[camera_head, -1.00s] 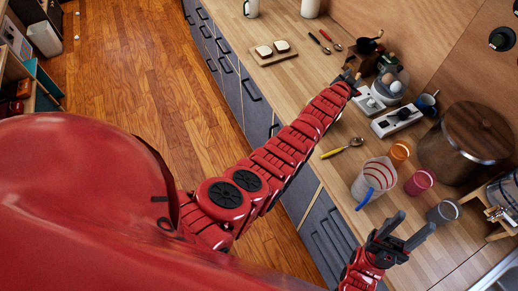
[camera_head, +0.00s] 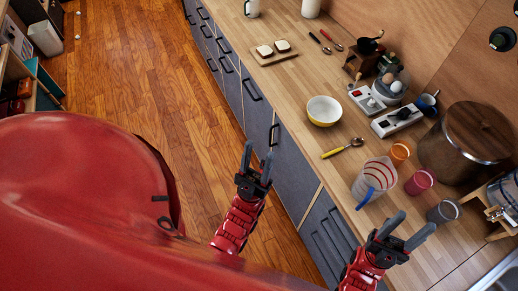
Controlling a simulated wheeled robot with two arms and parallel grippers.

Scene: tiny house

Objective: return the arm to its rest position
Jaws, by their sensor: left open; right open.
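My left gripper (camera_head: 257,163) is open and empty. It points up in the picture, in front of the dark cabinet fronts and clear of the counter. Its red forearm is short in view and runs down behind my red body. My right gripper (camera_head: 407,232) is open and empty at the lower right, over the near edge of the counter, its fingers toward the cups.
On the wooden counter (camera_head: 290,88) stand a yellow-and-white bowl (camera_head: 324,111), a yellow-handled spoon (camera_head: 343,148), a measuring jug (camera_head: 374,180), several cups, power strips (camera_head: 397,121) and a large pot (camera_head: 466,141). A bread board (camera_head: 273,54) lies farther off. The wooden floor (camera_head: 140,80) at left is clear.

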